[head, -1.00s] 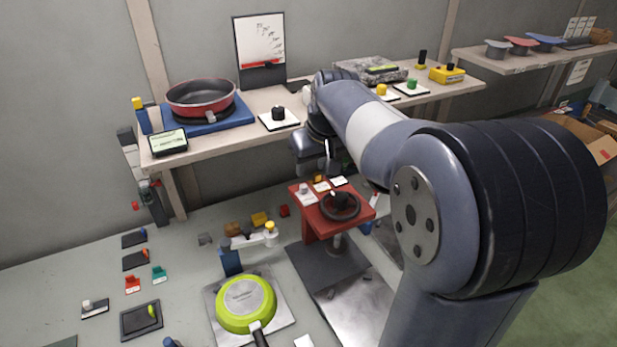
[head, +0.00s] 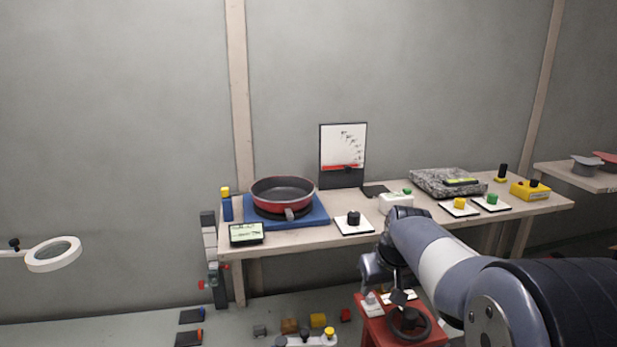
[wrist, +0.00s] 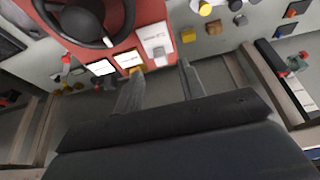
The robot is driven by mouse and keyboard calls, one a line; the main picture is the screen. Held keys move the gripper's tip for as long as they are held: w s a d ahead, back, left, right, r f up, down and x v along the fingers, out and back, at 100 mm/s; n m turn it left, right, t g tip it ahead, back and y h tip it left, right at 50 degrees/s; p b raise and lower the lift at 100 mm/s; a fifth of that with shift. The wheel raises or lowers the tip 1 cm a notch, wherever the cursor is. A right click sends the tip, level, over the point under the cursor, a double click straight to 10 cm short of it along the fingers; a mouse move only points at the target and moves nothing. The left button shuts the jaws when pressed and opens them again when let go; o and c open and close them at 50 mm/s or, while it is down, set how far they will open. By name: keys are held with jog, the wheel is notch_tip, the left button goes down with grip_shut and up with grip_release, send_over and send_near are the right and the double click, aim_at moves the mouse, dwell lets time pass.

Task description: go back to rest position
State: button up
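My gripper shows in the wrist view (wrist: 160,85) with its two dark fingers apart and nothing between them. Beyond the fingertips is a red stand (wrist: 150,12) with a black handwheel (wrist: 75,18), small white labels and a white switch block (wrist: 155,42). In the head view my arm reaches in from the lower right, and the red stand (head: 372,325) with its handwheel (head: 408,323) is just below its end. The gripper's fingers are too small to make out there. A red pan (head: 283,193) sits on a blue base on the bench.
The wooden bench (head: 330,238) runs along the wall behind my arm. It holds a small display (head: 246,234), a black knob on a white plate (head: 353,222), a grey stone block (head: 447,183) and a yellow box (head: 530,190). A ring magnifier (head: 54,254) is at the left.

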jog(key=w+f, duration=0.1)
jog(key=w+f+p, duration=0.1)
jog(key=w+f, duration=0.1)
jog(key=f, duration=0.1)
jog(key=shift+a, duration=0.35)
jog(key=shift+w+a+f+p, duration=0.15)
jog(key=shift+w+p, duration=0.3)
jog(key=shift+w, duration=0.4)
jog(key=shift+s, duration=0.1)
